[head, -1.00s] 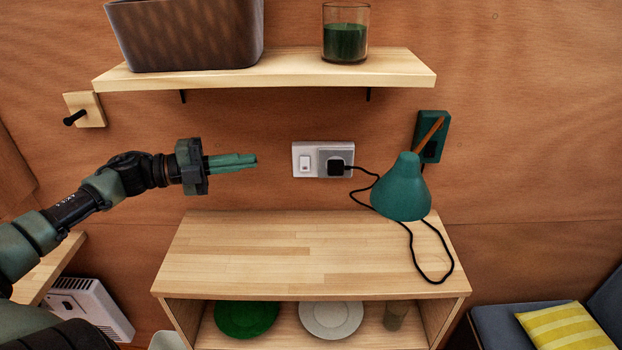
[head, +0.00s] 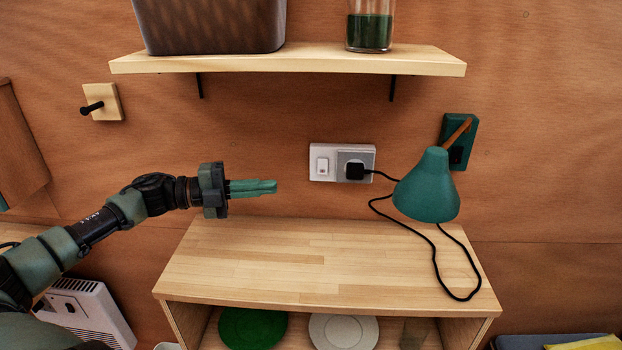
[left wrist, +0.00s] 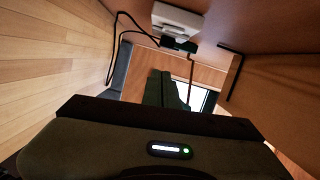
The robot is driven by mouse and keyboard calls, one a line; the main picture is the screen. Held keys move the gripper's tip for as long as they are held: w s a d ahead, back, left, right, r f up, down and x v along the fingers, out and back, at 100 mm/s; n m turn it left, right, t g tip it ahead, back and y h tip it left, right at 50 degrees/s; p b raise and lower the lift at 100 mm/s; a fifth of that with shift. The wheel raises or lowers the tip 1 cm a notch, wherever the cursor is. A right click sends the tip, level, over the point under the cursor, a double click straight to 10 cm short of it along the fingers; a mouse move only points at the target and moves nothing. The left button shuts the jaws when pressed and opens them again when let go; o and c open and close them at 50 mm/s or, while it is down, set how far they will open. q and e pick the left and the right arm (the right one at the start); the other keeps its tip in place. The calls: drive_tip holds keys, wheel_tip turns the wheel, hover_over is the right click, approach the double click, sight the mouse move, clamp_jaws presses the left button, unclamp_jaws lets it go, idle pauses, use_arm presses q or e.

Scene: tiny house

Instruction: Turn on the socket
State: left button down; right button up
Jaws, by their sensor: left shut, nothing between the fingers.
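The white wall socket (head: 342,163) is on the wooden wall between the shelf and the cabinet top. Its white rocker switch (head: 322,165) is on the left side, and a black plug (head: 355,171) sits in its right side. The socket also shows at the top of the left wrist view (left wrist: 178,19). My left gripper (head: 276,187) is shut and empty. In the head view it is left of the socket and slightly lower, apart from it, pointing right. I cannot tell which way the switch is set. My right gripper is not in view.
A green lamp (head: 427,187) hangs right of the socket, with its black cord (head: 437,262) looping over the cabinet top (head: 300,265). Above, a wooden shelf (head: 290,62) holds a dark basket (head: 212,22) and a green candle glass (head: 369,30). A peg (head: 103,103) is at left.

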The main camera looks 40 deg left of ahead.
sight(323, 166)
use_arm(q)
drive_tip(key=w+d+p, duration=0.1)
drive_tip(key=w+d, duration=0.4)
drive_tip(key=w, duration=0.5)
drive_tip(key=shift+w+f, duration=0.25)
drive_tip(key=shift+f, duration=0.15)
idle(0.4)
